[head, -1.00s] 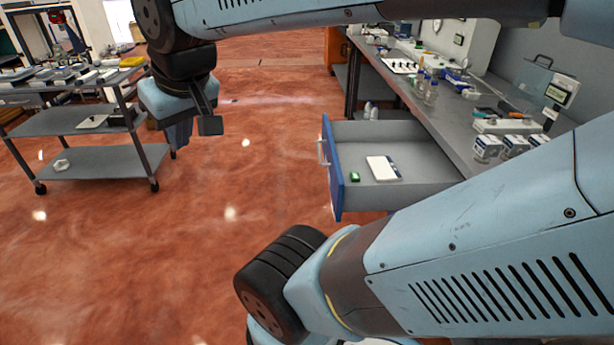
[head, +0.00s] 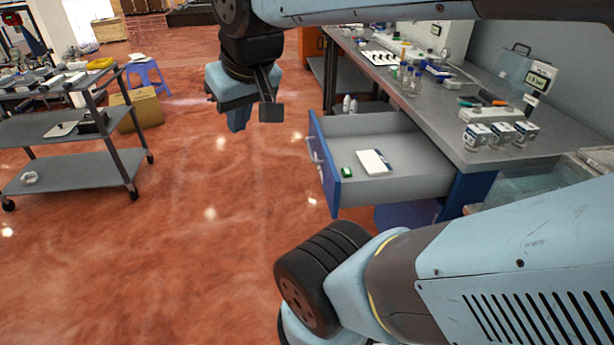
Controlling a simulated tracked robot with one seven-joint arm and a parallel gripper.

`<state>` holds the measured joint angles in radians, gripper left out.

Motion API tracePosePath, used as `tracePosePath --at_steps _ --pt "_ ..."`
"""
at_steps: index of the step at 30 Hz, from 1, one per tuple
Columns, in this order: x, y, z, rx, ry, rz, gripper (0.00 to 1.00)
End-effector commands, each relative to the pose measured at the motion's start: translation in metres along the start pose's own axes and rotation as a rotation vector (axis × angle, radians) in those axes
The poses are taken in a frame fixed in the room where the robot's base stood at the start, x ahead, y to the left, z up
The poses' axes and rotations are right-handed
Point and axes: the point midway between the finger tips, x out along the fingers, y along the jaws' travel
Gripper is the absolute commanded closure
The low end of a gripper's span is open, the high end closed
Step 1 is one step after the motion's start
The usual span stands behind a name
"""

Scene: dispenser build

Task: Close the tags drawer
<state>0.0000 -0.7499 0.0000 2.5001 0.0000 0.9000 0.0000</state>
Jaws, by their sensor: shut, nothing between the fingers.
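A drawer with a blue front (head: 324,160) and grey inside stands pulled out from under the workbench, with a bar handle (head: 313,151) on its front. A white pad (head: 373,162) and a small green item (head: 346,172) lie in it. No label on the drawer can be read from here. My gripper (head: 255,117) hangs in the air left of the drawer front, apart from it and above the floor. It is shut and empty.
The grey workbench (head: 443,128) carries bottles, small white boxes (head: 500,133) and tools. A grey cart (head: 75,170) stands at the left, with a cardboard box (head: 138,110) and a blue stool (head: 146,75) behind it. Open floor lies between cart and drawer.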

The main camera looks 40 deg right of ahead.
Motion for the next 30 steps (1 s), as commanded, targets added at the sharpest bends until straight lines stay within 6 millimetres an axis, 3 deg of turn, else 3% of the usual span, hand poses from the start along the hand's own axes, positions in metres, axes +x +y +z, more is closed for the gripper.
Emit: tracePosePath --at_steps 6,11,30 --pt "0.002 0.001 -0.002 -0.005 -0.014 0.003 1.00" --pt "0.017 -0.002 -0.011 -0.032 -0.086 0.019 1.00" --pt "0.131 0.047 -0.048 -0.247 -0.566 0.148 1.00"
